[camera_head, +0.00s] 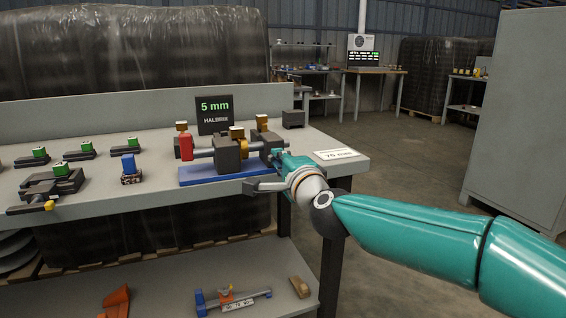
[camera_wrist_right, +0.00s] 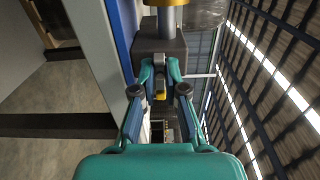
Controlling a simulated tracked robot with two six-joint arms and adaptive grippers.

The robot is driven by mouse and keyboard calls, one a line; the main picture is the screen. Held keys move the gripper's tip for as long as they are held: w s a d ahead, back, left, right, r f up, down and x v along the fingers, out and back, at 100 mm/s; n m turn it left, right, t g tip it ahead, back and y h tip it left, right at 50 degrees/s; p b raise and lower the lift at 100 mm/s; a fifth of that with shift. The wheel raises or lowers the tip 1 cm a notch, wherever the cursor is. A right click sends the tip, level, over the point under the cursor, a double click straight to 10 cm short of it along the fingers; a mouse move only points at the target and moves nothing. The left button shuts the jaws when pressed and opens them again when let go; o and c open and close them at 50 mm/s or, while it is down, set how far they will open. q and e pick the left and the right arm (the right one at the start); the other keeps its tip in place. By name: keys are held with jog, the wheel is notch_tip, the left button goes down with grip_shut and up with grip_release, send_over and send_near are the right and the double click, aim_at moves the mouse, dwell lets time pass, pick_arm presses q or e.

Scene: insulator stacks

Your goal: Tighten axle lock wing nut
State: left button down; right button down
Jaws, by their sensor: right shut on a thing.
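The axle fixture stands on a blue base (camera_head: 212,177) near the bench's right end. A grey axle (camera_head: 204,152) runs through its dark blocks (camera_head: 229,154), with a red part (camera_head: 186,147) at its left end. My right gripper (camera_head: 277,161) is at the fixture's right end. In the right wrist view, my right gripper (camera_wrist_right: 160,90) is shut on a small yellow part (camera_wrist_right: 161,86), apparently the wing nut, in front of a dark block (camera_wrist_right: 160,52). The fingers hide much of it. My left gripper is out of view.
A "5 mm" sign (camera_head: 214,114) stands behind the fixture. A "70 mm" card (camera_head: 337,155) lies right of it. Several green-topped pieces (camera_head: 86,149), a blue-topped piece (camera_head: 129,166) and a dark clamp (camera_head: 50,187) are on the left. A grey cabinet (camera_head: 525,110) stands far right.

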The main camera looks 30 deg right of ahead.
jog(key=shift+d, duration=0.25)
jog(key=c, duration=1.3)
grip_release()
jog(key=shift+c, duration=0.2)
jog(key=shift+o, duration=0.6)
jog(key=shift+a, duration=0.1)
jog(key=shift+s, duration=0.15)
jog(key=v, duration=1.1)
jog(key=shift+s+a, duration=0.2)
jog(key=shift+s, duration=0.15)
jog(key=shift+f, duration=0.1)
